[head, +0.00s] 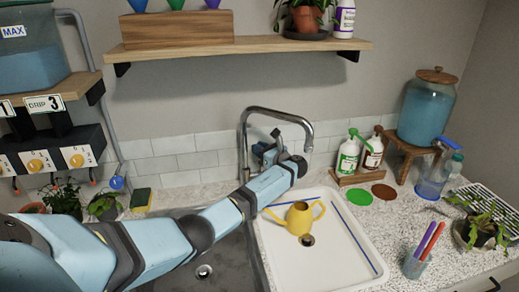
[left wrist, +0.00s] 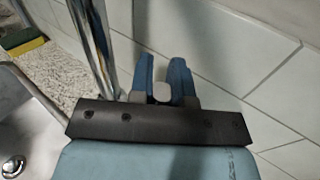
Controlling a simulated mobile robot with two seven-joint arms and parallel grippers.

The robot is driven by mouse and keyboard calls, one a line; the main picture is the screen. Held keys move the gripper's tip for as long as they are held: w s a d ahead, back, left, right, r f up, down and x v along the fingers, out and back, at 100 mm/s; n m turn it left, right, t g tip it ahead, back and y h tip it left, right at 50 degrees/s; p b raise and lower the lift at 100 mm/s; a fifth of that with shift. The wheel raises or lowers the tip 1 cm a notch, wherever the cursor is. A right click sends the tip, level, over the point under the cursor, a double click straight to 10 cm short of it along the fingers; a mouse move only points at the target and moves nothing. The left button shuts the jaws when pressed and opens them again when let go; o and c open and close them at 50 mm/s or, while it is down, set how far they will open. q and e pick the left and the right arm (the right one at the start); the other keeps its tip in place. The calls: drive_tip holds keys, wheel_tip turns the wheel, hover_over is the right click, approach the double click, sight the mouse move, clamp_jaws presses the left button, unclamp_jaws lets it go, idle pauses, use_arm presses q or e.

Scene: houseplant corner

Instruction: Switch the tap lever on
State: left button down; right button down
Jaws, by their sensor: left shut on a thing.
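The chrome tap (head: 243,140) stands behind the sinks against the tiled wall, its spout arching to the right. My left gripper (head: 266,150) is just right of the tap's column, by the wall. In the left wrist view the gripper's blue fingers (left wrist: 162,78) are shut around a pale rounded end, which looks like the tap lever (left wrist: 161,92). The tap column (left wrist: 98,40) shows just left of the fingers. In the head view the lever is hidden by my gripper and wrist. I see no water under the spout. My right gripper is not in view.
A yellow watering can (head: 299,217) stands in the white sink (head: 345,262) below my left arm. A wooden shelf (head: 250,46) hangs above the tap.

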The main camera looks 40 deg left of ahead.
use_arm(q)
drive_tip(key=shift+s+d+n+y, duration=0.4)
drive_tip(key=shift+d+y, duration=0.1)
drive_tip(key=shift+y, duration=0.1)
drive_tip(key=shift+s+d+n+y, duration=0.4)
drive_tip(key=shift+d+n+y, duration=0.1)
drive_tip(key=shift+d+y, duration=0.1)
drive_tip(key=s+d+n+g+y+b, duration=0.1)
drive_tip(key=s+d+f+n+g+y+b, duration=0.1)
drive_tip(key=n+y+b, duration=0.1)
drive_tip(key=shift+s+d+n, duration=0.15)
drive_tip(key=shift+d+n, duration=0.15)
drive_tip(key=shift+d, duration=0.1)
drive_tip(key=c, duration=1.1)
unclamp_jaws()
drive_tip(key=shift+d+f, duration=0.1)
